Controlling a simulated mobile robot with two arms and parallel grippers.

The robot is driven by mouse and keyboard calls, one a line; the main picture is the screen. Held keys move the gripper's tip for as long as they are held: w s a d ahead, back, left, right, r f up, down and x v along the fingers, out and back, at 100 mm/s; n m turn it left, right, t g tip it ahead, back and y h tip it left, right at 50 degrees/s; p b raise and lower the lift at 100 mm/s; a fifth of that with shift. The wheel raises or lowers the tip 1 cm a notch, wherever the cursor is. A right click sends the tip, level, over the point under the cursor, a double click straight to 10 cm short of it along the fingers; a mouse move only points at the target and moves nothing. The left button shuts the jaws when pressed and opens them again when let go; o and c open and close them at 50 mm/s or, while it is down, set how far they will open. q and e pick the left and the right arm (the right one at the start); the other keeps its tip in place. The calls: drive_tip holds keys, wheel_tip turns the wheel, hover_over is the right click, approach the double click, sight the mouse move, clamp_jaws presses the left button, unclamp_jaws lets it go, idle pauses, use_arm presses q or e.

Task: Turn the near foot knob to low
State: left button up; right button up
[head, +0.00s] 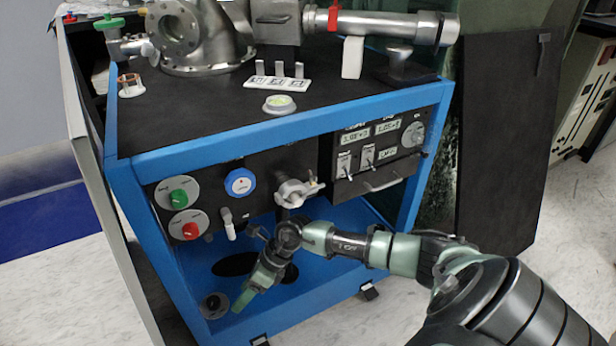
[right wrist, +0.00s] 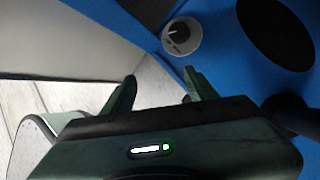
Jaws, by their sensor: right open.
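The near foot knob (head: 213,305) is a dark round knob on a grey dial, low at the front left corner of the blue frame. It also shows near the top of the right wrist view (right wrist: 180,33), dark on a pale round plate; its setting is too small to read. My right gripper (head: 242,301) points down just right of the knob in the head view. In the right wrist view its two fingers (right wrist: 161,88) stand apart with nothing between them, and the knob lies beyond the tips, not touched. My left gripper is not in view.
Above my right gripper, the panel carries a green knob (head: 179,196), a red knob (head: 190,230), a blue gauge (head: 240,182) and a metal valve (head: 295,190). An open grey door (head: 95,165) stands along the left side. The blue lower shelf (head: 325,275) has a dark oval opening.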

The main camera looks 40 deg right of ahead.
wheel_tip(320, 180, up, 9)
drive_tip(key=w+a+m+t+y+p, duration=0.15)
drive_tip(key=m+t+p, duration=0.45)
drive_tip(key=m+p, duration=1.05)
drive_tip(key=s+d+f+m+g+h+p, duration=0.1)
drive_tip(key=s+d+f+m+h+p, duration=0.2)
drive_tip(key=s+m+p, duration=0.4)
drive_tip(key=s+d+f+m+h+p, duration=0.3)
drive_tip(key=s+d+m+h+p, duration=0.1)
drive_tip(key=s+m+p, duration=0.3)
drive_tip(key=s+m, duration=0.2)
drive_tip(key=s, duration=0.2)
drive_tip(key=shift+s+f+g+p, duration=0.3)
drive_tip(key=shift+s+g+p, duration=0.05)
drive_tip(key=shift+g, duration=0.05)
